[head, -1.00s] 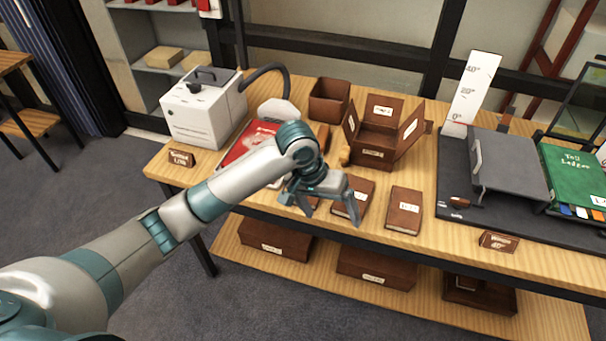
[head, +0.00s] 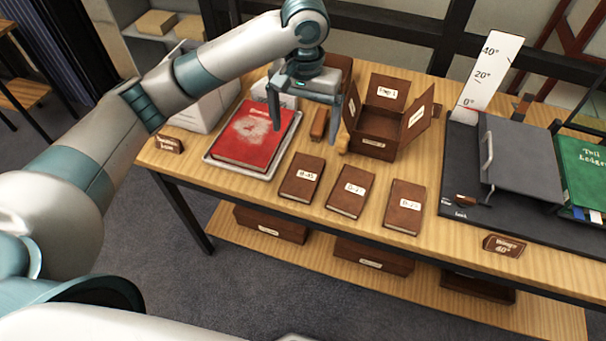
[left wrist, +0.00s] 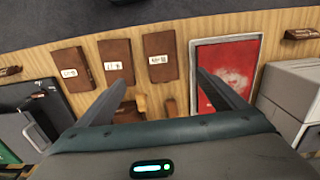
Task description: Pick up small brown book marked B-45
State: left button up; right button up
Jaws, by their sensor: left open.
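Three small brown books lie flat in a row near the table's front edge. The left one (head: 302,178) has a white label that seems to read B-45, though the print is small. The middle book (head: 351,191) and the right book (head: 405,207) have other labels I cannot read surely. In the left wrist view the seeming B-45 book (left wrist: 162,58) is the rightmost of the three. My left gripper (head: 306,123) is open and empty, above the table behind that book and apart from it. My right gripper is not in view.
A red book (head: 247,135) lies in a tray left of the brown books. A brush-like brown item (head: 319,123) and an open brown box (head: 375,132) stand behind them. A dark mat with a grey cradle (head: 520,160) is at right. Bare wood lies around the small books.

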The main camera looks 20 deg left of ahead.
pick_arm(q)
jog(key=shift+f, duration=0.1)
jog(key=p, duration=0.3)
send_over(302, 174)
jog(key=f, duration=1.2)
jog(key=shift+s+d, duration=0.2)
jog(key=shift+d, duration=0.15)
jog(key=shift+f, duration=0.1)
jog(key=shift+a+f, duration=0.15)
jog(key=shift+f, duration=0.45)
jog(key=shift+w+a+f+p, duration=0.15)
jog(key=shift+f+p, duration=0.6)
jog(key=shift+f, duration=1.2)
jog(key=c, duration=1.3)
